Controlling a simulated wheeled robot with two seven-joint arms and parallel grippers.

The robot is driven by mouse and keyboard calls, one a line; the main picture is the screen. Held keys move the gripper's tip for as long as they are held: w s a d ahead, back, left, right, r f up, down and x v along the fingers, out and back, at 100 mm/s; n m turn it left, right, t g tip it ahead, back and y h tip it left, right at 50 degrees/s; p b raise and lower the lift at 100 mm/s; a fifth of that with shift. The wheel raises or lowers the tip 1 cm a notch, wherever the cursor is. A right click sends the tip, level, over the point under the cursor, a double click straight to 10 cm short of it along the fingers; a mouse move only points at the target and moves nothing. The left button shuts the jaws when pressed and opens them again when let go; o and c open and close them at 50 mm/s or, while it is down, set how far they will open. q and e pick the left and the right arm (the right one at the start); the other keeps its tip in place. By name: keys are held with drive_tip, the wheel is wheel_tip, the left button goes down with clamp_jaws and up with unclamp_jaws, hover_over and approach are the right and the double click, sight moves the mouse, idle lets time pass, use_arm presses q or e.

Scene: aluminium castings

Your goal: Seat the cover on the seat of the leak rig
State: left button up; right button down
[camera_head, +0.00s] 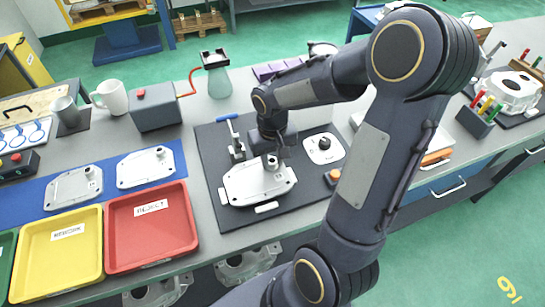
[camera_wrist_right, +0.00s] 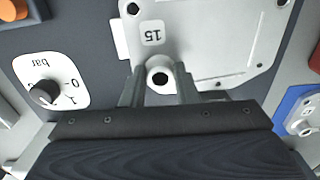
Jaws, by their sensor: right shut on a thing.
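The cover (camera_head: 245,187), a light grey cast plate with a raised boss, is over the dark base plate of the leak rig (camera_head: 213,147). My right gripper (camera_head: 271,165) is shut on the boss from above. In the right wrist view the fingers (camera_wrist_right: 160,88) stand on both sides of the holed boss, and the cover (camera_wrist_right: 205,40) shows a "15" label. The seat is hidden under the cover; I cannot tell whether the cover rests on it or sits slightly above. White blocks (camera_head: 266,207) show at the cover's edge. My left gripper is not in view.
The rig carries a blue-handled clamp (camera_head: 236,143), a pressure dial (camera_head: 324,148) and an orange button (camera_head: 333,177). Left are two more covers (camera_head: 73,187) (camera_head: 146,167) on a blue mat, a red reject tray (camera_head: 152,263) and a yellow rework tray (camera_head: 60,292). A flask (camera_head: 218,82) stands behind.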

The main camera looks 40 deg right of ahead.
drive_tip(key=shift+f+b, duration=0.9)
drive_tip(key=shift+f, duration=0.15)
drive_tip(key=c, duration=1)
unclamp_jaws()
drive_tip(key=shift+c, duration=0.2)
drive_tip(key=shift+r, duration=0.1)
wheel_tip(320, 180, up, 8)
drive_tip(key=s+a+r+n+t+y, duration=0.1)
drive_tip(key=s+a+r+t+y, duration=0.1)
drive_tip(key=s+a, duration=0.3)
drive_tip(key=s+a+r+n+t+y, duration=0.1)
drive_tip(key=s+a+t, duration=0.2)
drive_tip(key=s+a, duration=0.2)
drive_tip(key=s, duration=0.3)
drive_tip(key=shift+a+r+t+y, duration=0.15)
drive_tip(key=shift+r+t+y, duration=0.15)
drive_tip(key=shift+r+y, duration=0.1)
